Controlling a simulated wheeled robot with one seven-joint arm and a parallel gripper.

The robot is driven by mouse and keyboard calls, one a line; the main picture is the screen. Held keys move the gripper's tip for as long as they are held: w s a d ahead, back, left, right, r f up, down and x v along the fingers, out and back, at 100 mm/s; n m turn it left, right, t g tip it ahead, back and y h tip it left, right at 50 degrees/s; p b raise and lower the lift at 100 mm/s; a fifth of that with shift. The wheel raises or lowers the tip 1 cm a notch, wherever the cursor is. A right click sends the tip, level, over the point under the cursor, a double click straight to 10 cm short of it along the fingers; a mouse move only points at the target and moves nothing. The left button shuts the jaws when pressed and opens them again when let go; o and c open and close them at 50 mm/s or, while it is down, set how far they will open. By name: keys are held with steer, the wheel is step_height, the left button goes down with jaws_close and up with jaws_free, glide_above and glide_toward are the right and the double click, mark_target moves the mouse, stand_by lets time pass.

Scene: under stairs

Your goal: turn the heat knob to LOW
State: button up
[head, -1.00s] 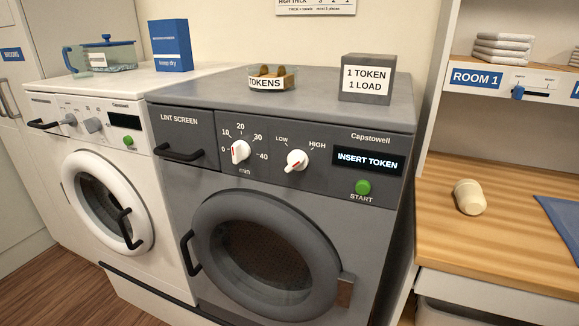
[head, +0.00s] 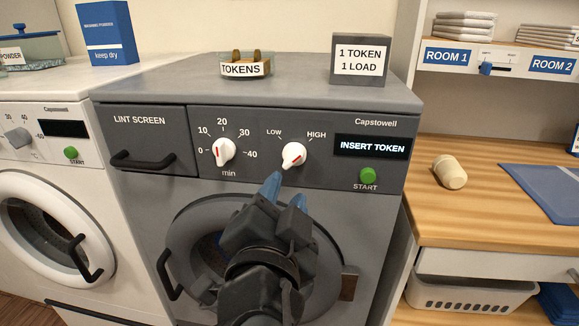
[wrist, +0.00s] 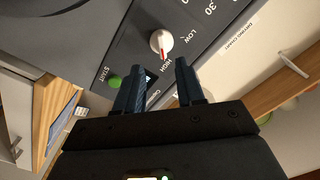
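The heat knob (head: 293,155) is a white round knob with a red mark, between LOW and HIGH on the grey dryer's panel (head: 320,180). Its red mark points up and right, towards HIGH. It also shows in the wrist view (wrist: 161,42), ahead of the fingers. My gripper (head: 285,188) is in front of the dryer door, with its blue fingertips just below the knob in the head view. In the wrist view my gripper (wrist: 157,80) has its fingers spread apart with nothing between them, and they look short of the knob.
The minutes knob (head: 223,151) is to the left, its mark near 0. The green START button (head: 367,176) sits right, below the INSERT TOKEN display (head: 372,147). The lint screen handle (head: 145,160) juts out at left. A token dish (head: 245,68) stands on top.

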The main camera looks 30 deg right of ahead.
mark_target(293, 162)
steer(key=p+x, duration=0.1)
steer(key=x, duration=0.6)
steer(key=shift+w+d+r+p, duration=0.15)
steer(key=shift+w+d+p, duration=0.1)
steer(key=shift+w+p, duration=0.1)
jaws_close()
